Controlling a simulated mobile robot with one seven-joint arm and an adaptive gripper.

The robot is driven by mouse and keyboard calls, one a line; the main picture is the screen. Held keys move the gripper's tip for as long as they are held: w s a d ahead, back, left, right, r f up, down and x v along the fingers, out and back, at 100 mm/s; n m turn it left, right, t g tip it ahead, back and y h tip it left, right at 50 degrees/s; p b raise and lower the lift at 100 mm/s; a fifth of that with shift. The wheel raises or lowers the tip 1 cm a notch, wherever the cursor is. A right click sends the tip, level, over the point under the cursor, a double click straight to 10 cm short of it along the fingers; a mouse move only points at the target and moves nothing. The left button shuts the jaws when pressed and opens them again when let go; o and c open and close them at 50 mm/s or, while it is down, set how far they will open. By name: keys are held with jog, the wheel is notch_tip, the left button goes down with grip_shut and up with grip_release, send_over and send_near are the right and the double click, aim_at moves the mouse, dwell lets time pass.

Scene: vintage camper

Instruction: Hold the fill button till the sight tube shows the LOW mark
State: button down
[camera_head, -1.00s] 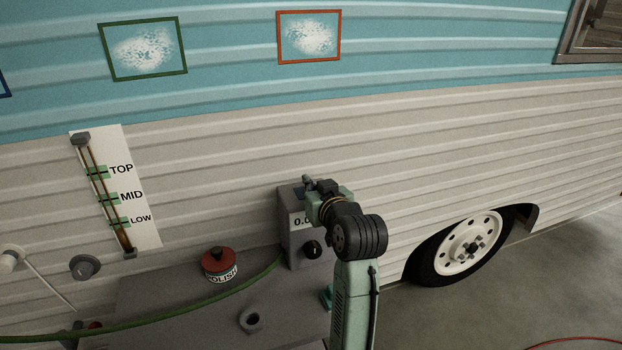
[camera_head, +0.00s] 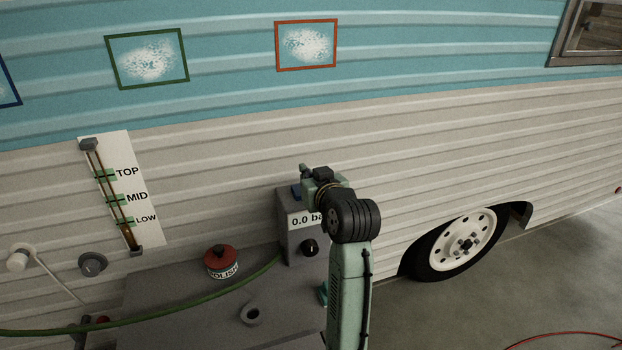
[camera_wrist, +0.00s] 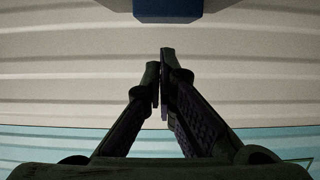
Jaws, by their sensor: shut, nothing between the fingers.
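The sight tube (camera_head: 112,197) runs slanted down a white board on the camper wall, with green clips at TOP, MID and LOW (camera_head: 126,221). Darker brown shows at its bottom end, seemingly below LOW; the exact level is hard to read. A grey box (camera_head: 299,250) reads about 0.0 bar, its display partly hidden by my arm. A blue part, likely the fill button (camera_head: 296,192), shows at its top; it also appears at the top of the wrist view (camera_wrist: 168,8). My gripper (camera_head: 305,176) is above the box. Its closed, empty fingertips (camera_wrist: 160,58) appear apart from the blue part.
A red-lidded polish tin (camera_head: 221,262) and a grey ring (camera_head: 251,313) sit on the grey bench (camera_head: 180,295). A green hose (camera_head: 200,313) crosses it to the box. A dark knob (camera_head: 309,247) is on the box front. The camper wheel (camera_head: 463,245) stands at right.

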jog(key=b+v, duration=0.2)
jog(key=v, duration=0.8)
jog(key=shift+r+b, duration=0.15)
jog(key=shift+b, duration=0.2)
jog(key=shift+s+d, duration=0.1)
dwell(0.5)
